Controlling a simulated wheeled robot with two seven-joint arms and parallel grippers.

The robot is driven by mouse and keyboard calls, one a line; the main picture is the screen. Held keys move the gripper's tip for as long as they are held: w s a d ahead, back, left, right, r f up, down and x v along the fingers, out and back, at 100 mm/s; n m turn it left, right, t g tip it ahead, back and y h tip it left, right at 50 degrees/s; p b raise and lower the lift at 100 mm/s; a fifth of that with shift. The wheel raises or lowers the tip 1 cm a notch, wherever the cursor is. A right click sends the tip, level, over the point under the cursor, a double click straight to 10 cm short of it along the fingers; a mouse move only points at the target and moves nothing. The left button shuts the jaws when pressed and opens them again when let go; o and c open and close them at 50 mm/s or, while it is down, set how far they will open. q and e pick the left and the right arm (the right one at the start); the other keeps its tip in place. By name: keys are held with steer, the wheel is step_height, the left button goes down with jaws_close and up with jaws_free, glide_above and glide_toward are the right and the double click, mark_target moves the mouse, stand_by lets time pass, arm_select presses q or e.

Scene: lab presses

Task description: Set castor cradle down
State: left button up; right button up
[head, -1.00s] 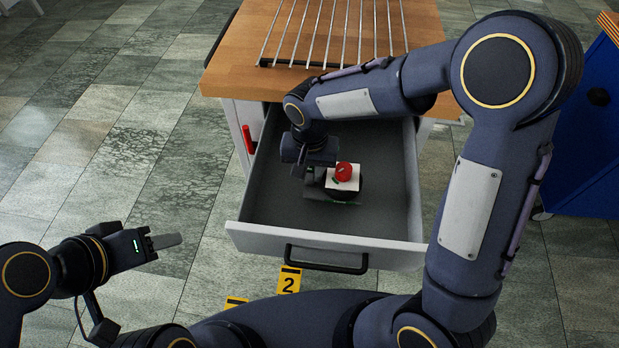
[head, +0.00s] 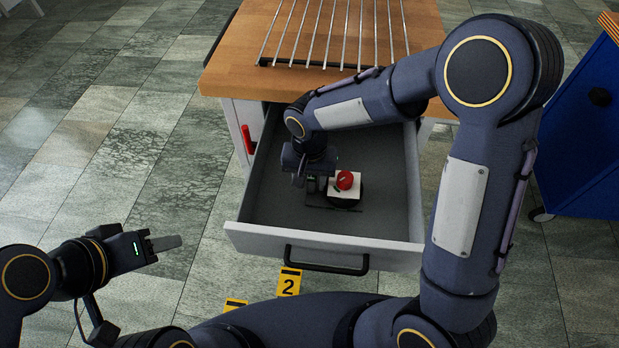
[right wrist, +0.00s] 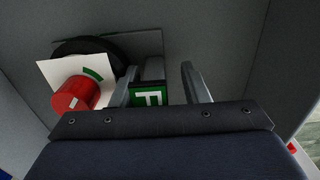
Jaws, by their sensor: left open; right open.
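The castor cradle, as I take it, is the dark flat-based piece (head: 347,198) inside the open drawer. It carries a dark round part, a white plate (head: 338,187) and a red knob (head: 345,180). In the right wrist view the red knob (right wrist: 75,96) is at the left, and a green block marked F (right wrist: 148,97) is between my fingers. My right gripper (right wrist: 160,90) is open around that block; contact cannot be told. In the head view its fingertips are mostly hidden. My left gripper (head: 165,243) is open and empty, outside the drawer at the left.
The grey drawer (head: 280,215) has raised walls and a black front handle (head: 327,261); its floor has free room. Metal rods (head: 335,30) lie on the wooden top above. A blue cabinet (head: 580,130) stands at right. Yellow number markers (head: 289,281) are in front of the drawer.

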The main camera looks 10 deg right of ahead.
steer(key=shift+r, duration=0.35)
step_height(320, 180, up, 12)
steer(key=p, duration=0.2)
steer(key=shift+f+p, duration=0.15)
steer(key=shift+p, duration=0.2)
step_height(320, 180, up, 3)
steer(key=y, duration=0.1)
glide_above(336, 189)
steer(key=s+d+t+y, duration=0.1)
steer(key=s+d+t, duration=0.1)
steer(key=s+d, duration=0.2)
steer(key=s+d+r+n+t+y, duration=0.1)
steer(key=s+d+t, duration=0.2)
steer(key=s, duration=0.8)
steer(key=shift+d+r+n+t+y, duration=0.3)
steer(key=shift+d+y, duration=0.1)
steer(key=shift+d, duration=0.3)
steer(key=shift+s, duration=0.1)
